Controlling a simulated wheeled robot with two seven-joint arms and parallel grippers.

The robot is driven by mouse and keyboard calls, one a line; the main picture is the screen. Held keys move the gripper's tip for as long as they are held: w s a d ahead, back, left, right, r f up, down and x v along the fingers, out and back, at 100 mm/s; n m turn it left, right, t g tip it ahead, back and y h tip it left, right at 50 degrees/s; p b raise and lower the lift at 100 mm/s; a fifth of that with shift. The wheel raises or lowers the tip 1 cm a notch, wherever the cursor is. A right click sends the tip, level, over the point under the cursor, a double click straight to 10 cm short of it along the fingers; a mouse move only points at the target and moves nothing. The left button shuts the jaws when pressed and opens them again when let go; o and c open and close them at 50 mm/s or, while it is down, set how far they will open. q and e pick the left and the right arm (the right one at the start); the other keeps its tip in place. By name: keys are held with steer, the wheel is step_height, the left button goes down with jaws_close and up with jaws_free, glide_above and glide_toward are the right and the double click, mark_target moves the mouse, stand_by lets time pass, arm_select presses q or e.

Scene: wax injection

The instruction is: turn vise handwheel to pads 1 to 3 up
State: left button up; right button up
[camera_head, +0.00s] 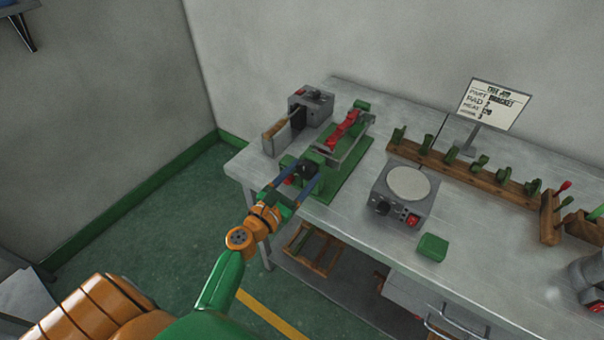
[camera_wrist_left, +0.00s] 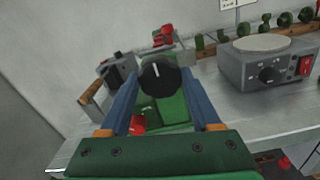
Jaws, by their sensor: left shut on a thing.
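The vise (camera_head: 334,152) is a green fixture with a red part (camera_head: 344,128) clamped on top, on a green base at the left part of the bench. Its black handwheel (camera_wrist_left: 160,77) with a white mark near the top shows in the left wrist view. My left gripper (camera_head: 304,177) has its blue fingers on both sides of the handwheel and is shut on it. In the left wrist view the fingers (camera_wrist_left: 162,95) flank the wheel. A red knob (camera_wrist_left: 137,124) shows below the wheel. The pads' numbers cannot be read.
A grey box machine (camera_head: 311,105) stands left of the vise. A hot plate with a round top (camera_head: 408,184) stands to the right, with a green block (camera_head: 433,247) in front. A wooden rack (camera_head: 463,172) of green parts and a sign (camera_head: 492,105) stand behind.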

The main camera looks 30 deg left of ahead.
stand_by(0.4)
arm_select(q)
steer(key=o, duration=1.4)
steer(key=s, duration=0.2)
steer(key=s+b, duration=0.1)
steer(key=s, duration=0.4)
steer(key=shift+a, duration=0.25)
